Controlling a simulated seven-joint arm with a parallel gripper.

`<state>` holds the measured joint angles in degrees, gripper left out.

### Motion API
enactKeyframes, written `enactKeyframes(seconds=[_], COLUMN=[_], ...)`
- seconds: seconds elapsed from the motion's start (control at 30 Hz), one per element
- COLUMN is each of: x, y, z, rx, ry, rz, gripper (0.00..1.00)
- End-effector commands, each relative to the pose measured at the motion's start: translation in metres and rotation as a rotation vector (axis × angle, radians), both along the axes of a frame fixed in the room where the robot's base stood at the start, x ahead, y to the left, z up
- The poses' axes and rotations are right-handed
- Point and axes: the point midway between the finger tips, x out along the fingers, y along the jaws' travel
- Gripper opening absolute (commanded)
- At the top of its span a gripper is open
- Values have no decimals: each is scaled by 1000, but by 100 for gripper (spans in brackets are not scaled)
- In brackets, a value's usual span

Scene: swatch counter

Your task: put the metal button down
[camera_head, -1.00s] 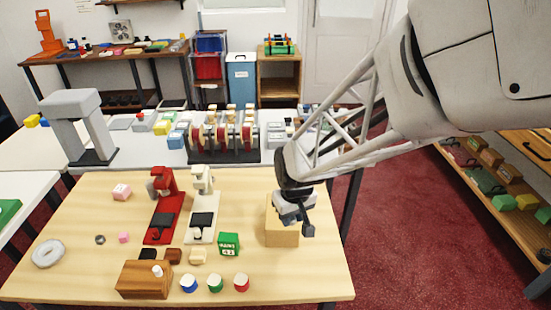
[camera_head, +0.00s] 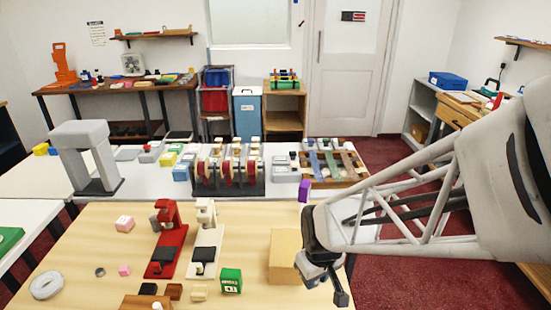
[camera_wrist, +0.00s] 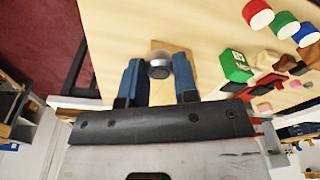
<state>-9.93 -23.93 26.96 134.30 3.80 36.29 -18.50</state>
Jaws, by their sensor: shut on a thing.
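The metal button (camera_wrist: 158,68), a small silvery round piece with a dark face, is held between the two blue fingertips of my gripper (camera_wrist: 160,78) in the wrist view. My gripper is shut on it. In the head view my gripper (camera_head: 326,287) hangs near the table's right edge, to the right of a plain tan block (camera_head: 285,257). The button cannot be made out there. In the wrist view the tan block (camera_wrist: 185,57) shows behind the button; whether the button touches it I cannot tell.
Red (camera_head: 166,250) and white (camera_head: 204,250) presses stand on the wooden table, with a green block (camera_head: 231,281) in front. Bare tabletop shows between the white press and the tan block.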

Motion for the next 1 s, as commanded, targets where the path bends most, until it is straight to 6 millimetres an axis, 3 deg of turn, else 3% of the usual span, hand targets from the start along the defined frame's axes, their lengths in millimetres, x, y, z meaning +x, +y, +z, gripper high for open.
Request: enactKeyframes(seconds=[0.27,1.0], x=[16,111], y=[3,20], z=[-1,-11], rx=[0,0], ry=[0,1], rz=[0,0], gripper=[6,6])
